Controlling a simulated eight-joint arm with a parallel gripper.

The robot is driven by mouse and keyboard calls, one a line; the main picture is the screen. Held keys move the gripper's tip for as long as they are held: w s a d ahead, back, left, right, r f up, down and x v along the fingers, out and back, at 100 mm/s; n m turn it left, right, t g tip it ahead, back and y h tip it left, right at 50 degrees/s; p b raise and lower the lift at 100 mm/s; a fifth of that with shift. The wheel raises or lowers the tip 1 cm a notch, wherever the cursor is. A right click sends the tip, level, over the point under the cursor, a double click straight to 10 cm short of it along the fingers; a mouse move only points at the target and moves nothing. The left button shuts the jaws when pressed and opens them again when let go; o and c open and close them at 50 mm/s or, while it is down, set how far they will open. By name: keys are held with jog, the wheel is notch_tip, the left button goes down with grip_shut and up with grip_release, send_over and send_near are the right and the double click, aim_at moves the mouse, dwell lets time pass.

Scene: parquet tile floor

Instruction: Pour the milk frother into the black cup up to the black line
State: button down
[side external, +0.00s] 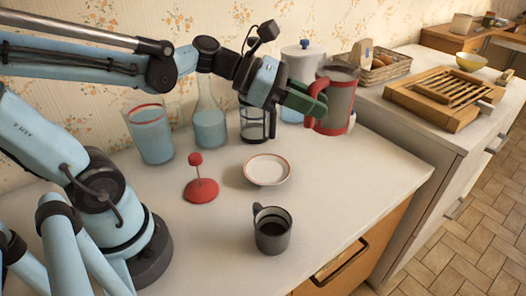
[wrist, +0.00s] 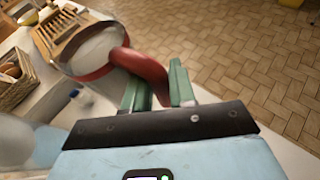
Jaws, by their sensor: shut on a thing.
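The milk frother (side external: 336,98) is a grey, see-through vessel with a red rim, red base and red handle. It is about upright at the back right of the counter. I cannot tell if its base touches the counter. My gripper (side external: 309,101) has its green fingers shut on the red handle, which the wrist view shows between the fingertips (wrist: 157,88). In the wrist view the frother (wrist: 93,48) is open at the top with pale contents. The black cup (side external: 272,236) stands upright at the front, its handle to the back left. I cannot make out its black line.
A white saucer (side external: 253,173) and a red plunger lid (side external: 202,189) lie behind the cup. A glass of blue liquid (side external: 150,135), a flask (side external: 209,127), a glass press (side external: 256,122) and a white canister (side external: 302,66) line the wall. A basket (side external: 381,69) stands right.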

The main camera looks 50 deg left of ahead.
jog(key=s+d+f+m+g+h, duration=0.4)
jog(key=s+d+f+m+g, duration=0.2)
jog(key=s, duration=0.5)
jog(key=shift+d+m+g, duration=1.1)
jog(key=shift+g, duration=0.1)
jog(key=shift+w, duration=0.1)
jog(key=shift+w+a+f, duration=1.35)
jog(key=shift+a+f, duration=0.05)
jog(key=shift+f, duration=0.35)
jog(key=shift+w+a+f, duration=1.3)
jog(key=shift+a+f, duration=0.1)
jog(key=shift+f, duration=0.4)
jog(key=shift+w+a+f, duration=1.35)
jog(key=shift+a+f, duration=0.05)
jog(key=shift+f, duration=0.35)
jog(key=c, duration=0.9)
grip_release()
jog(key=shift+f, duration=0.15)
